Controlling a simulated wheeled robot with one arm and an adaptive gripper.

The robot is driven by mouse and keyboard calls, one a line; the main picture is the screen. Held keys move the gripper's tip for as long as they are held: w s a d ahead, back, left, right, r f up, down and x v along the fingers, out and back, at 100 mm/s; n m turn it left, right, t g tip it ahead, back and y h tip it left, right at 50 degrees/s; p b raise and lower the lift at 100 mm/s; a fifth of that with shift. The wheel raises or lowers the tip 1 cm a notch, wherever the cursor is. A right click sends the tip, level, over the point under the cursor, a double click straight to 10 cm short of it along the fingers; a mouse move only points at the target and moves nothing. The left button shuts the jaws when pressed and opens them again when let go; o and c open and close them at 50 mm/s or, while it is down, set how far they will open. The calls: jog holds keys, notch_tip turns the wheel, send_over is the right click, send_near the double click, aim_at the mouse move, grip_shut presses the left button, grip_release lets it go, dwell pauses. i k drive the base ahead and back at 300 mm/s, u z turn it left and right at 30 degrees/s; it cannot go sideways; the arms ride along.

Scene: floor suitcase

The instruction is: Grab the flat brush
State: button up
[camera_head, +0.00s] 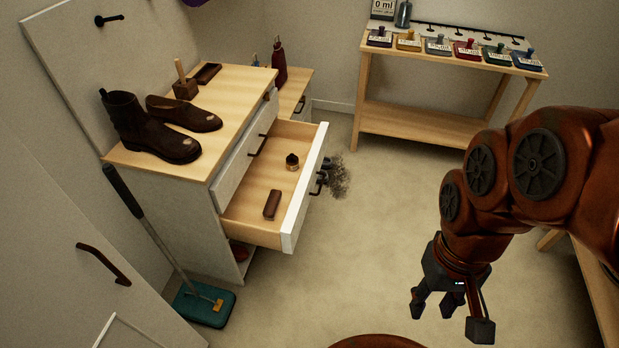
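A brown, flat, block-shaped item (272,205), which looks like a flat brush, lies in the front part of the open drawer (243,215); its bristles cannot be made out. A similar dark brown flat block (207,74) lies at the back of the cabinet top, and I cannot tell whether it is also a brush. My gripper (449,316) hangs at the lower right over the floor, fingers apart and empty. It is well to the right of the drawer and touches nothing.
A small dark-topped jar (292,162) is also in the drawer. Carpet between drawer and gripper is clear.

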aim_at(275, 196)
jog(key=z, duration=0.5)
jog(key=i, duration=2.3)
jog(key=u, duration=3.85)
